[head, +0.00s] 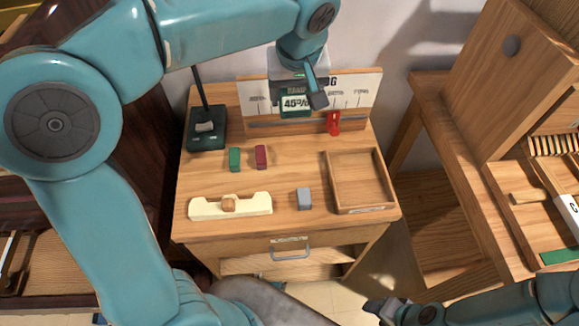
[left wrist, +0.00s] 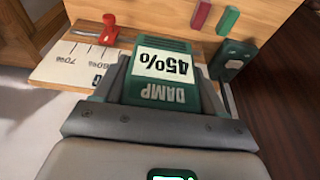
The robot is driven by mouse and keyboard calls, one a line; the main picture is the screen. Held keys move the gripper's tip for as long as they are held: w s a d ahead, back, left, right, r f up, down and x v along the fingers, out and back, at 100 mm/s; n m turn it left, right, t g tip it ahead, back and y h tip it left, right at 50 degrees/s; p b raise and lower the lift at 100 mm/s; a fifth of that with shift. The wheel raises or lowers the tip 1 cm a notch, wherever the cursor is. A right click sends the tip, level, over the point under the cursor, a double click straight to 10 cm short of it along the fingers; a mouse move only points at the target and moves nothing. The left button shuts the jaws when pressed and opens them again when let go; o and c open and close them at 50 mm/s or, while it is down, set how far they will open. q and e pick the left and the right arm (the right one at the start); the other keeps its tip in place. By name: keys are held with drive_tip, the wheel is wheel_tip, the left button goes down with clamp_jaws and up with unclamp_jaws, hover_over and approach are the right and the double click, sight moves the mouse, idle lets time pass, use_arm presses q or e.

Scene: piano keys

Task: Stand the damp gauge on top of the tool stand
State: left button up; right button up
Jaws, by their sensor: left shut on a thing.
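The damp gauge (head: 296,104) is a small dark green block with a white "45%" label. My left gripper (head: 298,92) is shut on it near the back edge of the wooden stand, in front of the scale board. In the left wrist view the gauge (left wrist: 162,75) sits between the two fingers, its lettering upside down. I cannot tell whether its base touches anything. The wooden stand with a drawer (head: 285,178), which looks like the tool stand, has clear wood on top around its middle. My right gripper (head: 385,309) is low at the bottom right, its jaws unclear.
A scale board (head: 362,92) with a red clip (head: 334,123) stands along the stand's back. On top are a dark green lamp-like base (head: 206,130), green (head: 235,160) and red (head: 261,157) blocks, a cream piece (head: 245,206), a grey block (head: 304,198) and an open tray (head: 386,178).

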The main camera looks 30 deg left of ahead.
use_arm(q)
wheel_tip(320, 180, down, 13)
drive_tip(key=shift+s+d+b, duration=0.1)
drive_tip(key=shift+b, duration=0.6)
wheel_tip(320, 180, down, 4)
drive_tip(key=shift+f+b, duration=0.15)
drive_tip(key=shift+b, duration=0.15)
drive_tip(key=shift+f, duration=0.25)
drive_tip(key=shift+f, duration=0.1)
drive_tip(key=o, duration=1.1)
